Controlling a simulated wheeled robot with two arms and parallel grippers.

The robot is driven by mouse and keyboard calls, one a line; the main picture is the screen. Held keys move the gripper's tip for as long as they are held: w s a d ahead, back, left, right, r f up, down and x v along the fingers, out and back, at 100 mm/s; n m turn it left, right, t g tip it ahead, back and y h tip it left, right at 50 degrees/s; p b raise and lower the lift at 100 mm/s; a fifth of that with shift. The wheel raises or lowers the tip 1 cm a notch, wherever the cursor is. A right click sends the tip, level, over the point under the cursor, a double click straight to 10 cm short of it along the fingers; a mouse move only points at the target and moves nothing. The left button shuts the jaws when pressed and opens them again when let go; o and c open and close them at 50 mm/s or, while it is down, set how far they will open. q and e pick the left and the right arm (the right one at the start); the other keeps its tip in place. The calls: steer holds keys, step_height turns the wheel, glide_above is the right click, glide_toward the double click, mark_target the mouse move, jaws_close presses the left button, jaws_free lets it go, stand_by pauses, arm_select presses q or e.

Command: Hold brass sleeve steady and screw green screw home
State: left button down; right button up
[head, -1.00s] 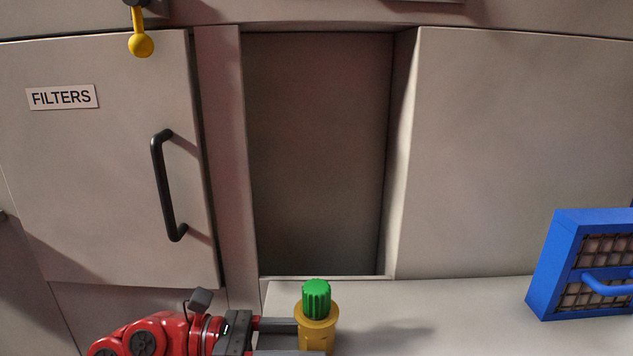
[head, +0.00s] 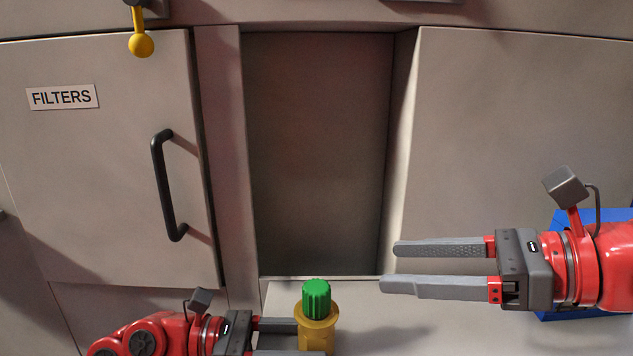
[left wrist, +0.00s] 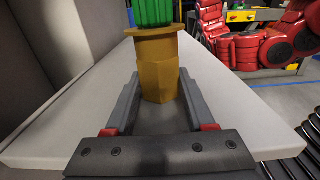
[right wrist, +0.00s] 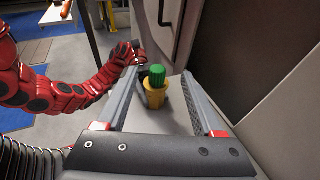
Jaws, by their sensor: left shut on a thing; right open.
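The brass sleeve (head: 317,333) stands upright at the bottom middle of the head view, with a wider flange at its top. The green screw (head: 317,298) sits upright in the top of the sleeve, its ribbed head above the flange. My left gripper (head: 305,340) is shut on the sleeve's body below the flange; the left wrist view shows the sleeve (left wrist: 158,80) between its fingers. My right gripper (head: 390,266) is open and empty, to the right of and above the screw. In the right wrist view the screw (right wrist: 157,75) lies beyond and between the open fingers.
A pale work surface (head: 450,325) carries the sleeve. A blue-framed filter (head: 565,222) stands at the right, partly hidden by my right arm. Behind is an open dark recess (head: 317,150), with a FILTERS door (head: 110,180) with a black handle at left.

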mark_target(327, 290)
steer(key=shift+h, duration=0.6)
steer(key=w+a+f, duration=0.1)
steer(key=a+f, duration=0.1)
steer(key=w+a+f, duration=0.1)
steer(key=a+f, duration=0.1)
steer(key=a, duration=0.1)
steer(key=w+a+f, duration=0.1)
steer(key=a+f, duration=0.1)
steer(key=a, duration=0.1)
steer(key=shift+w+a, duration=0.25)
jaws_close()
